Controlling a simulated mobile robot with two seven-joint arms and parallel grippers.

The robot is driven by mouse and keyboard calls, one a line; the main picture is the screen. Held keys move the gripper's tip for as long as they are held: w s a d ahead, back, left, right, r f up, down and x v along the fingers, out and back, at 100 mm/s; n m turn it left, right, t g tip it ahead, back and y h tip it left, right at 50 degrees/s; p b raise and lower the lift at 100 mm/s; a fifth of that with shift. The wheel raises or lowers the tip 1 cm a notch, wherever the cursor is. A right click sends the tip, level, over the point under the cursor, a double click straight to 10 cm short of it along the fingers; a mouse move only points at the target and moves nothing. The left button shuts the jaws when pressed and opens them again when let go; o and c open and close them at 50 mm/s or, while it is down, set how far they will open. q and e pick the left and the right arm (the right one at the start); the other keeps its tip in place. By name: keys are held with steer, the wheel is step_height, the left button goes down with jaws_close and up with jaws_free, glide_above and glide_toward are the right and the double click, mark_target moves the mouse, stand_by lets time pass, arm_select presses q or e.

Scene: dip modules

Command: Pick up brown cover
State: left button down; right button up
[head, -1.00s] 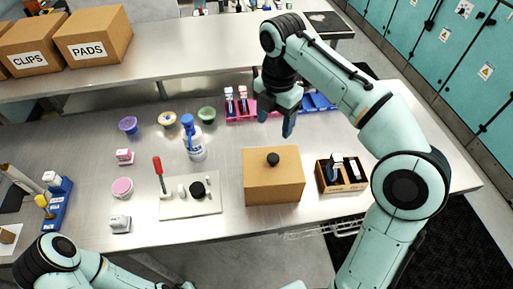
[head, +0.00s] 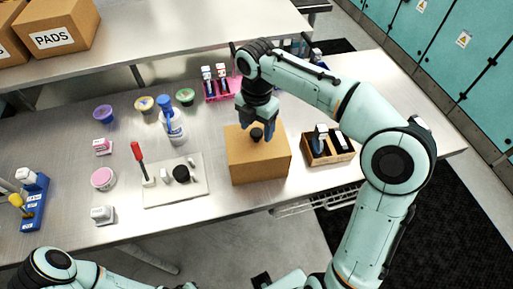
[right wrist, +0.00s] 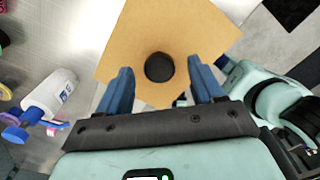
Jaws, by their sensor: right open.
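The brown cover (head: 258,165) is a box-shaped cardboard-coloured piece with a black round knob (head: 257,135) on top. It stands on the metal table right of the middle in the head view. The right wrist view shows its flat top (right wrist: 180,35) and the knob (right wrist: 159,67). My right gripper (head: 257,127) is above the cover. Its blue fingers (right wrist: 162,85) are open, one on each side of the knob in the picture, with gaps on both sides. I cannot tell whether the fingertips are level with the knob. My left gripper is not clearly seen; only my left arm shows at the lower left.
A brown divided tray (head: 328,148) stands just right of the cover. A pale board (head: 175,190) with a red-handled tool (head: 138,158) lies left. A white bottle with blue top (head: 173,125) and a pink rack (head: 218,90) stand behind. Several small tubs stand farther left.

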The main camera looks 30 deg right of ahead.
steer(key=shift+f, duration=0.5)
jaws_close()
